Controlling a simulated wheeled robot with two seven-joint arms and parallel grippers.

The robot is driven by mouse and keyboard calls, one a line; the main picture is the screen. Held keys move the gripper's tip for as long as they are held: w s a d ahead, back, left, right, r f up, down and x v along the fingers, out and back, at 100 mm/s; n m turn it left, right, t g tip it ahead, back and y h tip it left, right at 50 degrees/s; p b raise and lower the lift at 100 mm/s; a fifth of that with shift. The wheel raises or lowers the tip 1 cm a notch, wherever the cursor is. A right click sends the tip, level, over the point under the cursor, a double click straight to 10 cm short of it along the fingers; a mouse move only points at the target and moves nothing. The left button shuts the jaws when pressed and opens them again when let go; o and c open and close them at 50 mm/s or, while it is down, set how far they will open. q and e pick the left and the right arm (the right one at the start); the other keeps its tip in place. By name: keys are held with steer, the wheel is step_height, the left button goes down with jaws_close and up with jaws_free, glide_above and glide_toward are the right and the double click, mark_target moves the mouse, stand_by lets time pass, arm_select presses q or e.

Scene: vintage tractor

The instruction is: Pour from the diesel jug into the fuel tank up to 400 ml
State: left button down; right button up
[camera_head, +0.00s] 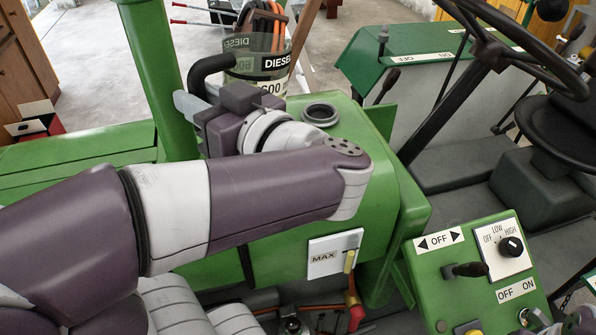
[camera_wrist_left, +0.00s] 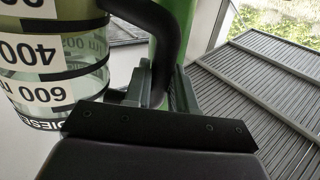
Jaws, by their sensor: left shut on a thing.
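The diesel jug (camera_head: 257,72) is a clear container with a black rim band, DIESEL labels and a black handle (camera_head: 208,68). It looks roughly upright, behind and left of the filler opening (camera_head: 321,114) on the green fuel tank (camera_head: 375,165). My left gripper (camera_wrist_left: 158,88) is shut on the handle. In the left wrist view the jug (camera_wrist_left: 88,78) shows upside-down 400 and 600 marks; the liquid level is hard to tell. My left arm covers part of the tank. A white MAX plate (camera_head: 322,262) with a gauge is on the tank's near side.
A green control panel (camera_head: 457,285) with OFF, LOW and HIGH labels stands at the lower right. The steering wheel (camera_head: 530,50) and seat (camera_head: 550,125) are at the right. A green post (camera_head: 155,70) rises close left of the jug.

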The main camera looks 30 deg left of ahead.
arm_select(q)
steer(key=shift+w+r, duration=0.1)
step_height(320, 180, up, 6)
steer(key=p, duration=0.6)
